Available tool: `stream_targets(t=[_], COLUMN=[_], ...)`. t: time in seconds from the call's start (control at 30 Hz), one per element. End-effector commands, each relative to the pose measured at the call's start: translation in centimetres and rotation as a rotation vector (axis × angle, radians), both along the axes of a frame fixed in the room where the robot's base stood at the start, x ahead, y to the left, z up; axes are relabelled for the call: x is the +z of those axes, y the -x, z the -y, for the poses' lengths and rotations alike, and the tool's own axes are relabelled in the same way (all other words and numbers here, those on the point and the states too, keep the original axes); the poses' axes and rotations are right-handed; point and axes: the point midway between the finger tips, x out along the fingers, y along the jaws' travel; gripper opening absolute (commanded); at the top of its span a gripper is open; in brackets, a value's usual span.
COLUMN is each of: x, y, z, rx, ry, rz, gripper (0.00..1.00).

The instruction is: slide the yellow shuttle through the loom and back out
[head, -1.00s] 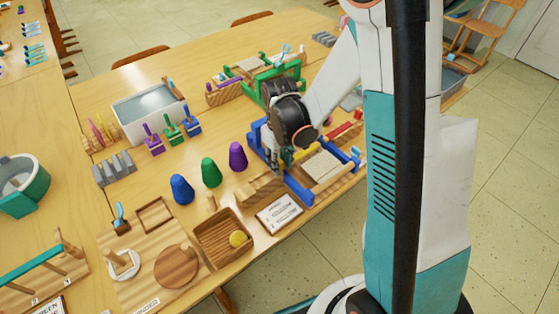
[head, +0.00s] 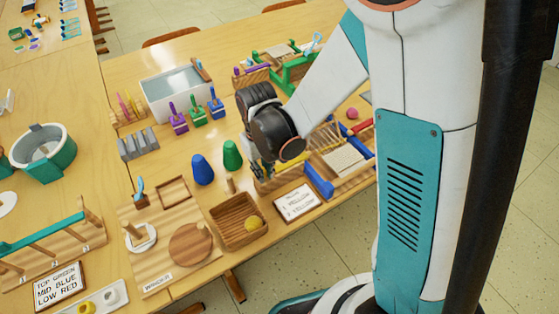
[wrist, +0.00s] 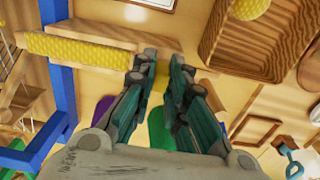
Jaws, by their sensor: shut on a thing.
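My gripper (wrist: 162,75) is shut on the right end of the yellow shuttle (wrist: 80,50) in the wrist view. The shuttle is a long textured yellow bar. It stretches left from the fingertips and crosses in front of a blue post of the loom (wrist: 63,90), its far end just beyond that post. In the head view my gripper (head: 263,170) is at the left side of the blue-framed loom (head: 319,181), low near the table.
A framed card (head: 297,203) lies in front of the loom. A wooden box (head: 238,236) with a yellow ball is at front left. Blue (head: 203,170) and green (head: 232,155) cones stand close left of my gripper. A green loom (head: 295,70) stands behind.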

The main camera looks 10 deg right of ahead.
Motion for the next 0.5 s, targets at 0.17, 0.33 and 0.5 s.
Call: stream_targets(t=[0.17, 0.33, 0.5], x=[0.00, 0.01, 0.01], y=[0.32, 0.35, 0.37], z=[-1.09, -1.18, -1.23], rx=[0.000, 0.000, 0.001], ry=[-0.002, -0.003, -0.004], rz=[0.002, 0.001, 0.001], gripper=[0.00, 0.00, 0.29])
